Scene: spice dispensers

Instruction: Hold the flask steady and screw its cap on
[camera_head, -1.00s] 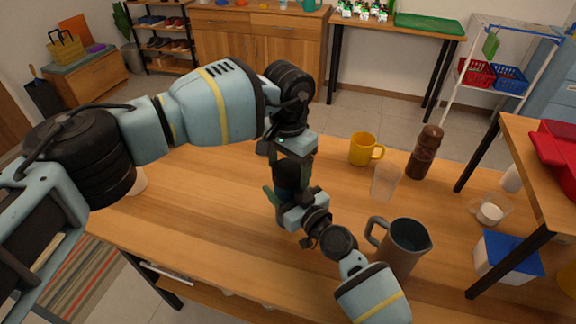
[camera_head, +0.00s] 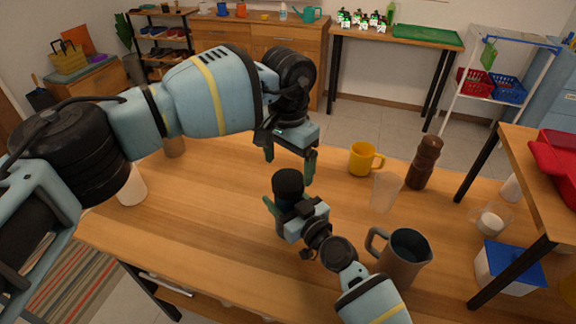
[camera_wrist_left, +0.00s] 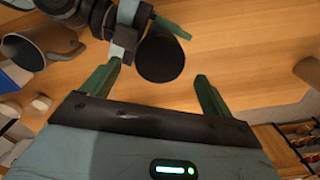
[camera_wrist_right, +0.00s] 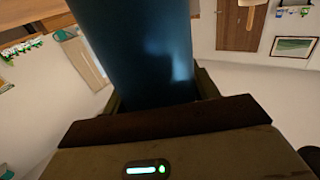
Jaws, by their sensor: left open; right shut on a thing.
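The dark flask (camera_head: 284,205) stands upright above the table, held by my right gripper (camera_head: 287,213). Its dark blue body (camera_wrist_right: 135,45) fills the space between the fingers in the right wrist view. The black cap (camera_head: 288,181) sits on top of the flask; how tightly it is seated I cannot tell. My left gripper (camera_head: 290,162) is open above the cap, its green fingertips apart and pointing down. In the left wrist view the round cap top (camera_wrist_left: 160,58) lies between and beyond the open fingers, apparently untouched.
A grey pitcher (camera_head: 404,260), a clear cup (camera_head: 385,192), a yellow mug (camera_head: 362,160) and a brown pepper mill (camera_head: 424,163) stand to the right. A white tub with blue lid (camera_head: 510,262) is farther right. A white cup (camera_head: 131,188) is at the left. The table's left middle is clear.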

